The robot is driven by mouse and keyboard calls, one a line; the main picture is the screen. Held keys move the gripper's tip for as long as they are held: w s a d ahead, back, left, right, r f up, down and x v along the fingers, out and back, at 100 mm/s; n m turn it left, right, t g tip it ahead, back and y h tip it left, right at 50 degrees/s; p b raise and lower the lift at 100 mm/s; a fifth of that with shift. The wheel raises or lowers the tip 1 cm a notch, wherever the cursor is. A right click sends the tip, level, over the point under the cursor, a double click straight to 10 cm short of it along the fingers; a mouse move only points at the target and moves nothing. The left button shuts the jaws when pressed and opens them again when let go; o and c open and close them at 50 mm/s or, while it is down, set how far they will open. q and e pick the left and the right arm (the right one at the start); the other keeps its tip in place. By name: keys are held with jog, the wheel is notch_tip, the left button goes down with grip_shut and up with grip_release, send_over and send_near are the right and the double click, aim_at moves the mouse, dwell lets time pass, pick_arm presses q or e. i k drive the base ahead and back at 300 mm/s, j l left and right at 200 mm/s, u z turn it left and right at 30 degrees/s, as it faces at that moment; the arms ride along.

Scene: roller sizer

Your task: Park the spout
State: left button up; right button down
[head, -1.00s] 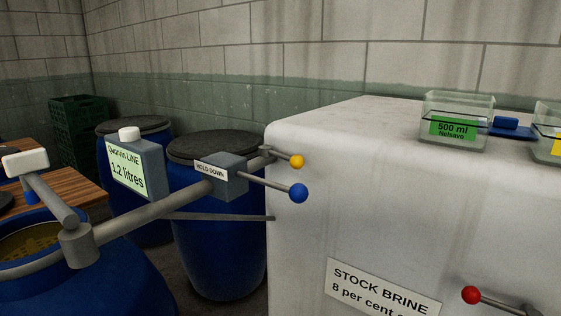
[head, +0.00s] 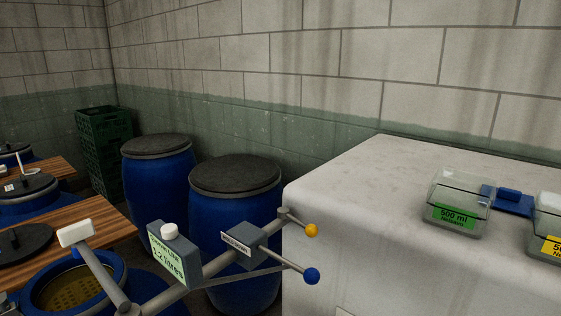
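The spout (head: 102,276) is a grey pipe with a white block (head: 75,233) at its far end. It reaches over the rim of an open blue drum (head: 113,268) at the lower left; inside is a yellowish perforated surface (head: 70,291). A box (head: 167,256) reading 1.2 litres, with a white knob on top, sits on the grey line. Beside it is a HOLD DOWN box (head: 240,243). A yellow-knobbed lever (head: 312,230) and a blue-knobbed lever (head: 312,276) stick out to the right. Neither of my grippers is in view.
A large white tank (head: 360,190) fills the right, with clear tubs labelled green (head: 459,205) and yellow (head: 547,225) on top. Two lidded blue drums (head: 158,180) (head: 236,205) and green crates (head: 104,145) stand behind. A wooden table (head: 95,232) lies left.

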aim_at(75, 235)
jog(key=u, duration=1.3)
